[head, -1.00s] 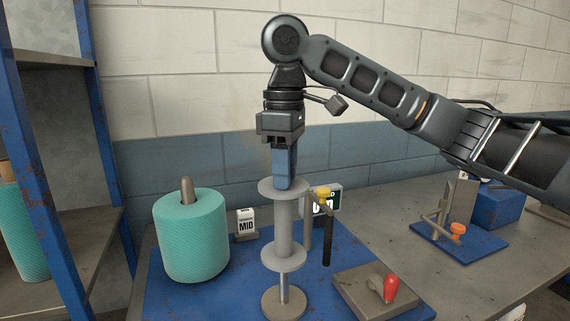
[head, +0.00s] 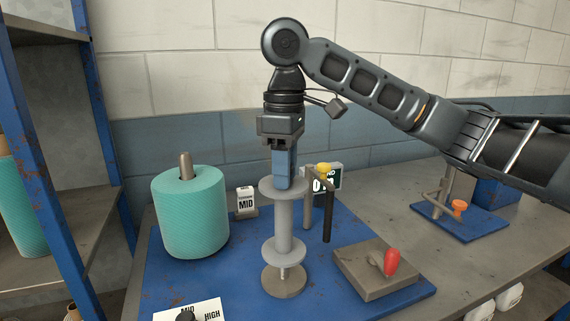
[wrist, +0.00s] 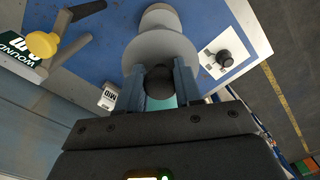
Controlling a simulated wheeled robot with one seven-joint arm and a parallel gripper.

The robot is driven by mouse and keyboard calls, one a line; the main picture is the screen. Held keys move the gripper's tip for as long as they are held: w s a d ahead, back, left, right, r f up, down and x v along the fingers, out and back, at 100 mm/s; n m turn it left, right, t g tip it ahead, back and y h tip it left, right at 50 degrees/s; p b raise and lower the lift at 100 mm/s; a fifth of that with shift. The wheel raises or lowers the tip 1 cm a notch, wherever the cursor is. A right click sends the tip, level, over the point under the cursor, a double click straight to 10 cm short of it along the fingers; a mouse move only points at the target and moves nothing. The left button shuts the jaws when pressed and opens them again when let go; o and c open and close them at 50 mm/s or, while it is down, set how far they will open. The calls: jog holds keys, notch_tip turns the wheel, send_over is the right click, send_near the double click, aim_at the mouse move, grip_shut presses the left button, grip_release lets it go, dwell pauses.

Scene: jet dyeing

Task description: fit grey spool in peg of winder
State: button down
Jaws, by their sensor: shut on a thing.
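The grey spool (head: 284,218) stands upright, with a wide flange at each end. My gripper (head: 284,184) points straight down, with its blue fingers shut on the spool's top end. The winder's peg (head: 283,272) shows as a short bright length between the lower flange and the round brown base (head: 284,284). The spool is in line above the base, with a small gap under it; whether the peg is inside its bore is hidden. In the wrist view, the fingers (wrist: 160,80) grip a dark round end above the upper flange (wrist: 165,46).
A teal yarn package (head: 190,215) stands left on the blue plate (head: 235,285). A yellow-knobbed post (head: 326,205) stands close right of the spool. A red-handled block (head: 375,268) is front right, a MID card (head: 246,203) behind. A blue rack (head: 95,110) stands far left.

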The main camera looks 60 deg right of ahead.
jog(key=shift+f+b, duration=1.25)
jog(key=shift+f, duration=1.85)
jog(key=c, duration=0.7)
grip_release()
jog(key=shift+r, duration=3.85)
